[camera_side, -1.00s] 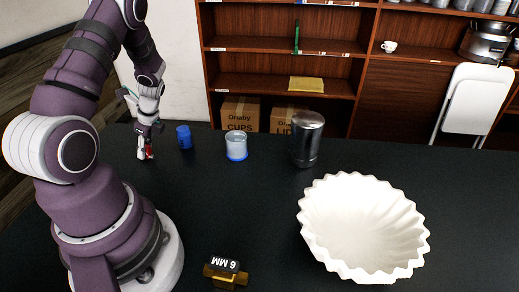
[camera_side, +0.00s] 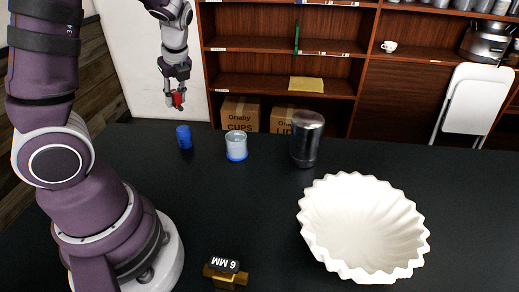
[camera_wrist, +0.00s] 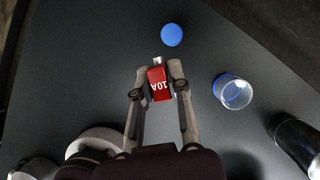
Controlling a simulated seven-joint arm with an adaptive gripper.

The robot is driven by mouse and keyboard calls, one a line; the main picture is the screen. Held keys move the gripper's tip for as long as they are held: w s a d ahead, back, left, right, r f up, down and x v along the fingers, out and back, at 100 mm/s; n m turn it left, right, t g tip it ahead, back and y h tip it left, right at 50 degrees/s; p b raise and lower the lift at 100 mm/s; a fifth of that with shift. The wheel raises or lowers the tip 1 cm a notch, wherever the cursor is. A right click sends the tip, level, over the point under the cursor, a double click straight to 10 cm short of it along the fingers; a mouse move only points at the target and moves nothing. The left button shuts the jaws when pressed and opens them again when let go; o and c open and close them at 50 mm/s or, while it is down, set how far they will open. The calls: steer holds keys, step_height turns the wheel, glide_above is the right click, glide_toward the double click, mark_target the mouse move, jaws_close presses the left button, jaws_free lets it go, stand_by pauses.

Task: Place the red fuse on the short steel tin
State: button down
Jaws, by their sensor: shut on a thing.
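The red fuse (camera_side: 178,100), marked 10A in the wrist view (camera_wrist: 158,85), is held between the fingertips of my gripper (camera_side: 175,104). My gripper is shut on it, raised well above the black table near its far left side. The only steel tin I see is a shiny grey cylinder (camera_side: 307,138) standing upright at the table's back, right of the gripper. It shows partly at the right edge of the wrist view (camera_wrist: 296,142). The fuse is apart from it.
A large white fluted bowl (camera_side: 364,225) is at right. A brass part marked 6 MM (camera_side: 225,272) lies in front. The table's middle is clear.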

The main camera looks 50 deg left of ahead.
steer(key=w+d+r+m+t+h, duration=0.2)
steer(key=w+d+m, duration=0.1)
steer(key=d+m, duration=0.5)
steer(key=w+d+r+m+t+h, duration=0.1)
steer(key=w+d+m+t, duration=0.15)
steer(key=d+m, duration=0.55)
steer(key=n, duration=0.2)
glide_above(310, 115)
steer(key=s, duration=0.1)
steer(key=shift+d+f, duration=0.15)
steer(key=shift+f, duration=2.15)
steer(key=shift+f, duration=0.2)
steer(key=c, duration=1.1)
jaws_free()
